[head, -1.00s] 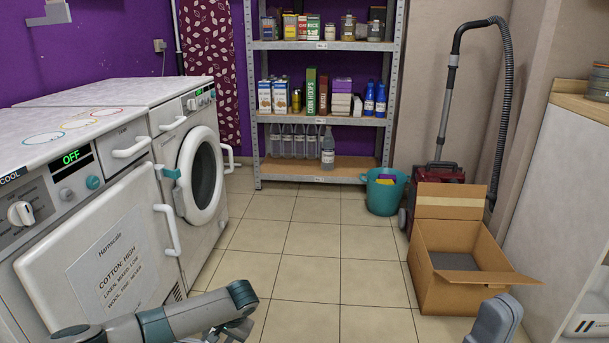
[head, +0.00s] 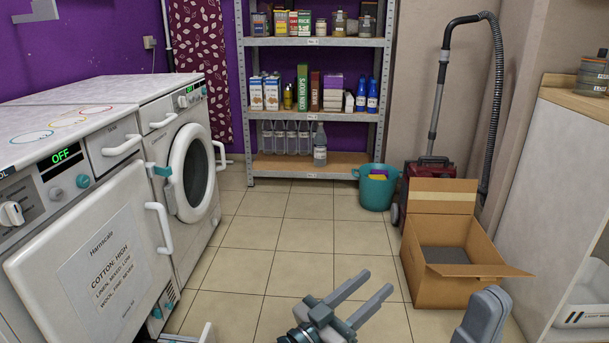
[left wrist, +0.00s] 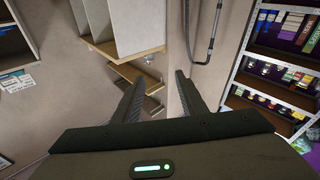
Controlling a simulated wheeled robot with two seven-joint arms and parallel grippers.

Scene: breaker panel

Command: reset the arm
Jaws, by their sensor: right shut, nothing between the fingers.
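My left gripper (head: 380,281) is at the bottom middle of the head view, above the tiled floor. Its two grey fingers point up and to the right, and they stand apart with nothing between them. The left wrist view also shows its fingers (left wrist: 158,85) spread and empty, with a beige wall and shelving beyond. My right gripper (head: 486,312) is at the lower right of the head view, in front of the cardboard box. Its fingers are together with nothing seen in them. The rest of the right arm is out of frame.
Two white machines (head: 92,262) stand at the left; one display reads OFF. A metal shelf (head: 313,42) with goods stands at the back. A teal bucket (head: 376,193), a vacuum cleaner (head: 429,165) and an open cardboard box (head: 438,293) are at the right. The middle floor (head: 290,240) is clear.

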